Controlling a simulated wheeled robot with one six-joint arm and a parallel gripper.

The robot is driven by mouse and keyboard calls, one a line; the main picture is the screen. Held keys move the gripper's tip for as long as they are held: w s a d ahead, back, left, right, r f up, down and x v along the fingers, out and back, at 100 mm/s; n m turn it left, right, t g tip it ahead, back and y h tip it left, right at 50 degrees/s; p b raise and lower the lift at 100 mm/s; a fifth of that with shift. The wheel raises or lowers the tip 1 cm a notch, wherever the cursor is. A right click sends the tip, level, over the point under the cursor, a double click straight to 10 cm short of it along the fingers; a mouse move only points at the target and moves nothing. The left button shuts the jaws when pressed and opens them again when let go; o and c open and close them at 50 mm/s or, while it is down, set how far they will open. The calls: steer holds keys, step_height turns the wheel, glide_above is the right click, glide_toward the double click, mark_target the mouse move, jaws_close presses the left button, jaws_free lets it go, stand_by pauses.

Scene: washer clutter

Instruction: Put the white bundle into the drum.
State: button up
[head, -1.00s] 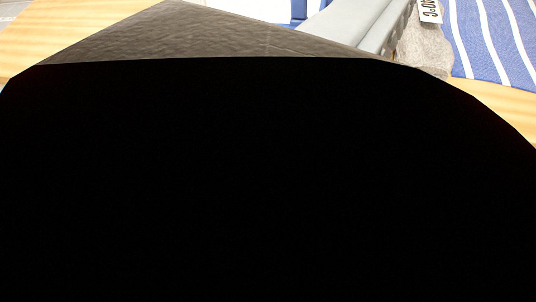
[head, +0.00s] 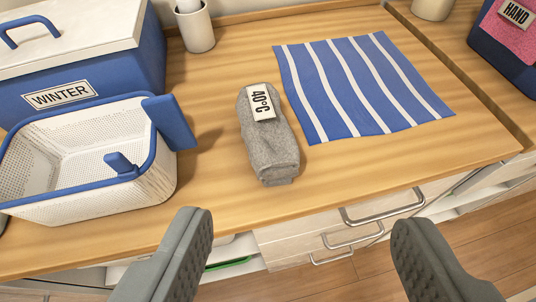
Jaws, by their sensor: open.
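My gripper (head: 301,222) is open and empty, with its two grey fingers wide apart at the bottom of the view, in front of the wooden counter's front edge. A grey rolled cloth bundle (head: 270,150) with a "40°C" tag lies on the counter, beyond the fingers and apart from them. I see no white bundle and no drum in this view.
On the wooden counter (head: 225,165) stand a white basket with blue handles (head: 150,185), a blue "WINTER" box (head: 110,85) and a white cup (head: 196,30). A blue striped cloth (head: 365,85) lies flat. Drawers with metal handles (head: 385,205) are below. A "HAND" bin (head: 511,50) stands right.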

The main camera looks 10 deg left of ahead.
mark_target(277, 116)
steer(key=w+d+f+n+g+y, duration=0.15)
steer(key=w+g, duration=0.25)
steer(key=w, duration=0.4)
steer(key=w+d+f+n+g+y, duration=0.1)
steer(key=w+d+g+y, duration=0.15)
steer(key=w+g, duration=0.4)
steer(key=shift+t+y, duration=0.3)
steer(key=shift+t, duration=0.55)
steer(key=x, duration=0.8)
steer(key=w+x, duration=0.1)
steer(key=x, duration=0.3)
steer(key=shift+w+a+r, duration=0.1)
steer(key=shift+a+r, duration=0.05)
steer(key=shift+a, duration=0.2)
steer(key=shift+x, duration=2.6)
steer(key=shift+a+r, duration=0.1)
steer(key=shift+r, duration=0.05)
steer(key=c, duration=0.7)
